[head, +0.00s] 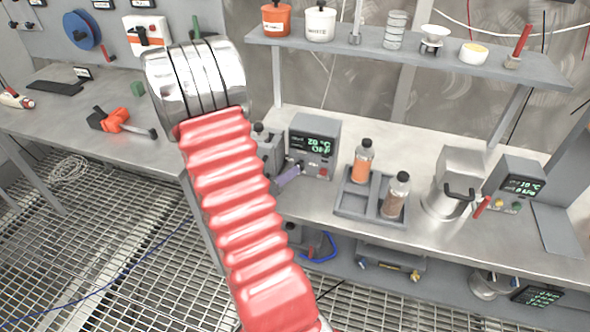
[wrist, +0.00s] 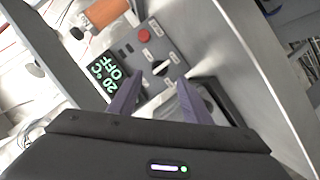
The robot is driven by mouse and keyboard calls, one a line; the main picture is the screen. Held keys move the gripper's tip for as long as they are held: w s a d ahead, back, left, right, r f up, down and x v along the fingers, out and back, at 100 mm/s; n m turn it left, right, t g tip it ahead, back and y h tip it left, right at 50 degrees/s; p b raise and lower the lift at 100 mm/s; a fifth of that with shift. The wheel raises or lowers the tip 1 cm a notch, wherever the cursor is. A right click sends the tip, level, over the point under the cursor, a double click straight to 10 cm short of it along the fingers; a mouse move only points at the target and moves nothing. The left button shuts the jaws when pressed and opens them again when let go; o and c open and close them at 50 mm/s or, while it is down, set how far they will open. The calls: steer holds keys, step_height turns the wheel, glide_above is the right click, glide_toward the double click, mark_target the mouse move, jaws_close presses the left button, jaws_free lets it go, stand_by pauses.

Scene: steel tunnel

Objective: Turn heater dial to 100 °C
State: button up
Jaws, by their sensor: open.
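The heater is a grey box (head: 315,145) on the bench, with a green-lit display reading 20 °C and OFF. In the wrist view its front panel (wrist: 171,48) shows the display (wrist: 104,74), a red button (wrist: 144,35), a small black knob (wrist: 143,63) and a dial with a white pointer (wrist: 161,68). My gripper (wrist: 157,85) is open, its two purple fingers apart on either side of the dial area. I cannot tell whether a finger touches the panel. In the head view my gripper (head: 290,175) is at the heater's lower left, partly hidden by my red arm.
Right of the heater stands a tray (head: 370,212) with two bottles, then a metal vessel (head: 447,195) and another display box (head: 518,182). A shelf (head: 410,50) with pots and small ware hangs above. An orange tool (head: 115,120) lies on the left bench.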

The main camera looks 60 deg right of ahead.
mark_target(300, 165)
steer(key=shift+x, duration=2.9)
steer(key=c, duration=1)
